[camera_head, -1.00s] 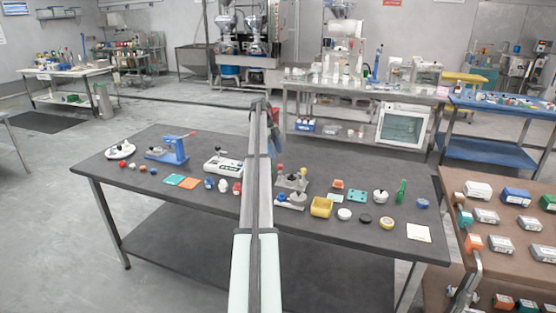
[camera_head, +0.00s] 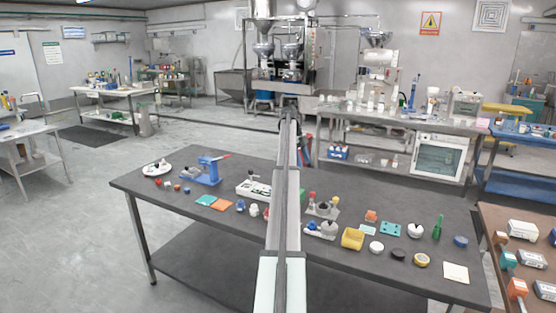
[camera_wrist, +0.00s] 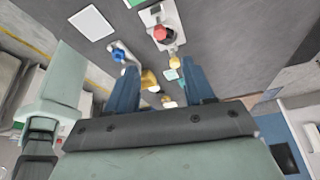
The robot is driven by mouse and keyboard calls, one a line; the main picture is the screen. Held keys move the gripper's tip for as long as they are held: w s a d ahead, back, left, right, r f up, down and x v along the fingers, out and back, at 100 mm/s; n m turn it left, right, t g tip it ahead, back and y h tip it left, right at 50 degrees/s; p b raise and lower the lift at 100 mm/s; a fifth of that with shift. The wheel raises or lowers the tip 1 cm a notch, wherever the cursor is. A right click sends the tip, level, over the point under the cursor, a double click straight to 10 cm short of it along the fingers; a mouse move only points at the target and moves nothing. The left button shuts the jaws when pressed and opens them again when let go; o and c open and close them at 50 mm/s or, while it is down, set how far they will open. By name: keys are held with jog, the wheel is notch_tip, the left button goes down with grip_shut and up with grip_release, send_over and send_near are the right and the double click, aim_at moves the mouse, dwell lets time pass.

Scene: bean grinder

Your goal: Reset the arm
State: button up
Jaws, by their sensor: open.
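My arm (camera_head: 284,220) stretches straight forward over the dark table (camera_head: 400,285) in the head view. Its far end hides the gripper there almost entirely. In the wrist view my gripper (camera_wrist: 162,78) shows two blue fingers spread apart, with nothing held between them. Beyond the fingers lie small table items: a red-topped part (camera_wrist: 160,33) on a light base, a yellow piece (camera_wrist: 149,80) and a white card (camera_wrist: 91,23). They look apart from the fingers.
The table carries a blue stand (camera_head: 207,172), a yellow box (camera_head: 352,238), a green upright piece (camera_head: 437,228) and several small parts. A bench with a white oven (camera_head: 438,158) stands behind. A brown table (camera_head: 510,225) with boxes is at right.

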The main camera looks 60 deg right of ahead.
jog(key=shift+w, duration=0.1)
